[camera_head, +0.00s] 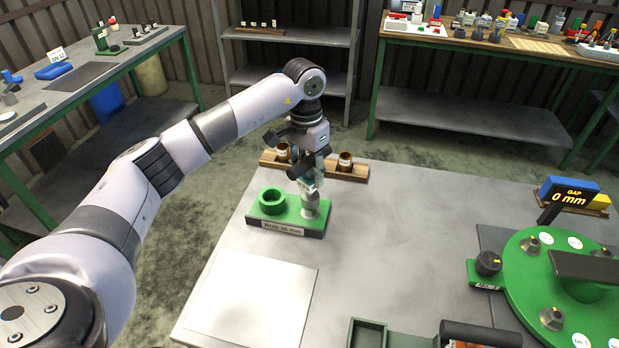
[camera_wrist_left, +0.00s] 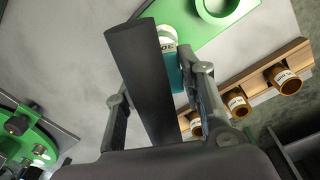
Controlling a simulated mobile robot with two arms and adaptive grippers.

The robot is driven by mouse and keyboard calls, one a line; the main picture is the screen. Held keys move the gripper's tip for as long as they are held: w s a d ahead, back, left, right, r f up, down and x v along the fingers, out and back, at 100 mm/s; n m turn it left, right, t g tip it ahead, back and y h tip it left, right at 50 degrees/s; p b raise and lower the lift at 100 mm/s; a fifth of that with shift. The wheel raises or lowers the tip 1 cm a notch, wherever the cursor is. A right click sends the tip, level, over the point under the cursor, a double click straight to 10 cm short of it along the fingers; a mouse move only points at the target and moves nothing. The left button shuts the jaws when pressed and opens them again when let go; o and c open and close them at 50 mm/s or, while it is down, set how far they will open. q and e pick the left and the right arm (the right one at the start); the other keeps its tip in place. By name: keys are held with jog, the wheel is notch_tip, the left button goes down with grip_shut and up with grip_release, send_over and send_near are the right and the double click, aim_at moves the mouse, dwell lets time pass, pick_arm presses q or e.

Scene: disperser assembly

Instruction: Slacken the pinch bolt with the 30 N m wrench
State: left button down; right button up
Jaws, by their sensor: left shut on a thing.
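My left gripper (camera_head: 309,182) is shut on an upright teal tool with a white label that seems to read 30, which I take for the 30 N m wrench (camera_wrist_left: 171,62). A dark bar (camera_wrist_left: 143,75) crosses close to the camera in the left wrist view. The green round machine (camera_head: 530,280) is at the right with several metal fittings. I cannot tell which part is the pinch bolt.
A green ring (camera_head: 272,201) sits on the stand's left. A wooden rack (camera_head: 330,174) with brown pots is just behind. A pale mat (camera_head: 250,297) lies in front. A display (camera_head: 568,191) reads GAP 0 mm. The grey tabletop (camera_head: 400,220) between stand and machine is clear.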

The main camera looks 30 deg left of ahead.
jog(key=shift+a, duration=0.3)
jog(key=shift+f, duration=0.25)
jog(key=shift+d, duration=0.25)
dwell(0.5)
pick_arm(q)
jog(key=shift+f+b, duration=0.15)
jog(key=shift+b, duration=0.2)
pick_arm(e)
jog(key=shift+f, duration=0.15)
pick_arm(q)
jog(key=shift+f+b, duration=0.9)
jog(key=shift+f, duration=0.15)
pick_arm(e)
jog(key=shift+f, duration=0.95)
pick_arm(q)
jog(key=shift+f+b, duration=0.4)
jog(key=shift+f, duration=0.1)
pick_arm(e)
jog(key=shift+a+f, duration=0.1)
jog(key=shift+f, duration=0.3)
pick_arm(q)
jog(key=shift+r, duration=0.1)
pick_arm(e)
jog(key=shift+r, duration=0.1)
